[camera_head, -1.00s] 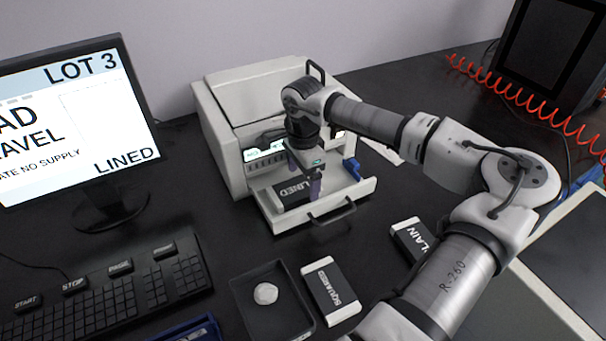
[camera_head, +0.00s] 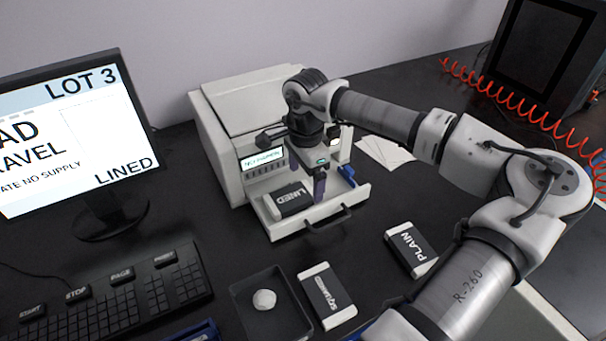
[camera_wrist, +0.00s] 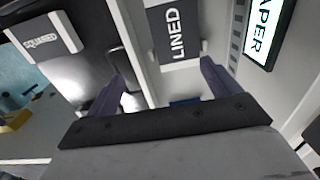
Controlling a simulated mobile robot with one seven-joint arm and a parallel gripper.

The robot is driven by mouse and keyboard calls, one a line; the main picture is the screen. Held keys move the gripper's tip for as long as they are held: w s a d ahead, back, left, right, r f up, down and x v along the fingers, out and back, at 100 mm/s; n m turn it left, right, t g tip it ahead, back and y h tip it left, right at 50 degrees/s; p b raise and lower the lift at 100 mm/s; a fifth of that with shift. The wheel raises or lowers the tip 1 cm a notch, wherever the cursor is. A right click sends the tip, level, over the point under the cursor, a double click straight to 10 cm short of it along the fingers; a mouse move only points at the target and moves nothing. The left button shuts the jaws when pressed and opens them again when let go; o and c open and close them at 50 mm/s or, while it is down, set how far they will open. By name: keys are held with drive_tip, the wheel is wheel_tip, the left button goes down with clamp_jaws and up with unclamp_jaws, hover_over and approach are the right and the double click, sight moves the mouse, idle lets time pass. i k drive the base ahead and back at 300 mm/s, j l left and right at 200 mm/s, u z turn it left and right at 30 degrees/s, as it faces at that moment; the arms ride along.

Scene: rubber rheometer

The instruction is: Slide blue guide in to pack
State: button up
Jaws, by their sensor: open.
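The LINED pack (camera_head: 287,200), a dark block with a pale end, lies in the left part of the printer's open white tray (camera_head: 318,227). It also shows at the top of the wrist view (camera_wrist: 178,42). The blue guide (camera_head: 347,174) stands at the tray's right side, apart from the pack. In the wrist view a small blue piece (camera_wrist: 184,101) shows low between the fingers, mostly hidden by my gripper (camera_wrist: 163,72). My gripper (camera_head: 308,180) is open and empty, pointing down over the tray between the pack and the guide.
PLAIN (camera_head: 411,250) and SQUARED (camera_head: 328,296) packs lie in front of the printer (camera_head: 240,110). A dark dish (camera_head: 270,318) holds a crumpled white ball. A keyboard (camera_head: 110,300) and monitor (camera_head: 65,130) stand left. Loose white sheets (camera_head: 385,152) lie right of the printer.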

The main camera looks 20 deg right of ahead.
sight(347, 172)
drive_tip(key=k+l, duration=0.15)
drive_tip(key=k, duration=0.35)
drive_tip(key=k+l, duration=0.15)
drive_tip(key=k, duration=0.35)
